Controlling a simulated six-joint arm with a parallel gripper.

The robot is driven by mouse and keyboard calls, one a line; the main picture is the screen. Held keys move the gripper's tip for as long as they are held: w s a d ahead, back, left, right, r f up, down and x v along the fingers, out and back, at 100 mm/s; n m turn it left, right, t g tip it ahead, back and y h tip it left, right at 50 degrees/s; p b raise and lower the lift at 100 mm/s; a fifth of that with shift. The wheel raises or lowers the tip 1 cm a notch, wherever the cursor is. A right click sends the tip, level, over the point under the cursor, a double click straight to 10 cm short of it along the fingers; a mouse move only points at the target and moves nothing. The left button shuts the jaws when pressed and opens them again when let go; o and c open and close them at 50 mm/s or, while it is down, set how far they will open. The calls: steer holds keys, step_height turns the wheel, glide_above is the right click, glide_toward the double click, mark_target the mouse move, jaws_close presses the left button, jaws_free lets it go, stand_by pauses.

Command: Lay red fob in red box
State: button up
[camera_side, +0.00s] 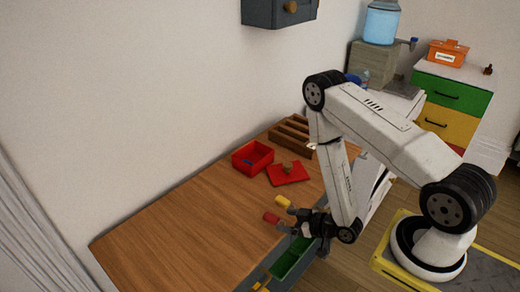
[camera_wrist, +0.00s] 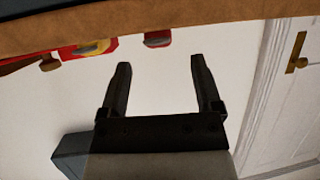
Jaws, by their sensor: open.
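The red fob (camera_side: 271,217) lies near the front edge of the wooden table, just beyond my gripper (camera_side: 289,220). In the wrist view, which is upside down, the red fob (camera_wrist: 157,39) shows ahead of the gap between my fingertips (camera_wrist: 159,63). My gripper is open and empty, low by the table edge. The red box (camera_side: 253,158) stands open further back, with something small and blue inside. Its red lid (camera_side: 288,174), with a brown knob, appears to lie beside it on the table.
A yellow fob (camera_side: 282,201) lies close to the red one, on the box side. A brown wooden rack (camera_side: 291,136) stands behind the lid. A green-lined drawer (camera_side: 291,259) is open below the table's front edge. The left part of the table (camera_side: 170,235) is clear.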

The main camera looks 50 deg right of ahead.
mark_target(273, 217)
steer(key=shift+x, duration=2.7)
steer(key=shift+r, duration=0.1)
jaws_close()
